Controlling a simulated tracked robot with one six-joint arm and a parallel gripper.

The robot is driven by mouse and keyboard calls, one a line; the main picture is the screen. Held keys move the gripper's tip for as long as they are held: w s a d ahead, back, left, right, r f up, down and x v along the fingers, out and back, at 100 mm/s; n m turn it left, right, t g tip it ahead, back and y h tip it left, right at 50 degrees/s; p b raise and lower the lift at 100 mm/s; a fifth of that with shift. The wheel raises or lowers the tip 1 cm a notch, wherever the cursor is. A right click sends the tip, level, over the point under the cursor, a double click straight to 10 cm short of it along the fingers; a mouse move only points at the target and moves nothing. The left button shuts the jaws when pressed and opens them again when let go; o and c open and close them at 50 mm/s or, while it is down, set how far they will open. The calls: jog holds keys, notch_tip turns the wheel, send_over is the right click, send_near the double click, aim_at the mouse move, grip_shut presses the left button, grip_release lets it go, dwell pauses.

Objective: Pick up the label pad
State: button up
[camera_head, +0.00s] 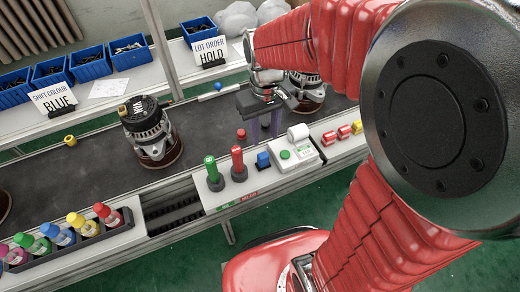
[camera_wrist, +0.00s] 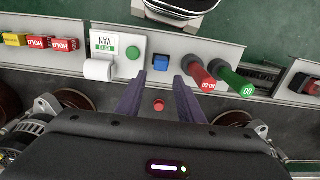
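No object is plainly marked as a label pad. A small blue block (camera_head: 263,159) sits on the pale ledge at the front of the line, between the red marker and a white device (camera_head: 293,153) with a green button and paper roll. In the wrist view, the blue block (camera_wrist: 161,62) lies just beyond and between my fingertips.
A green marker (camera_head: 212,173) and red marker (camera_head: 238,164) stand close left of the block. A red-topped piece (camera_head: 241,135) is behind it. An alternator (camera_head: 148,130) stands on the dark belt. Bottles (camera_head: 62,236) fill a rack at left.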

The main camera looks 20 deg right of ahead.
aim_at(263, 155)
notch_tip(263, 155, down, 7)
jog(key=shift+f, duration=0.15)
dwell(0.4)
jog(key=shift+w+a+f, duration=0.1)
jog(key=shift+a+f, duration=0.05)
jog(key=shift+f, duration=2.45)
jog(key=shift+c, duration=0.7)
jog(key=c, duration=0.7)
jog(key=shift+r, duration=0.1)
notch_tip(263, 155, up, 10)
jog(key=shift+f, duration=0.1)
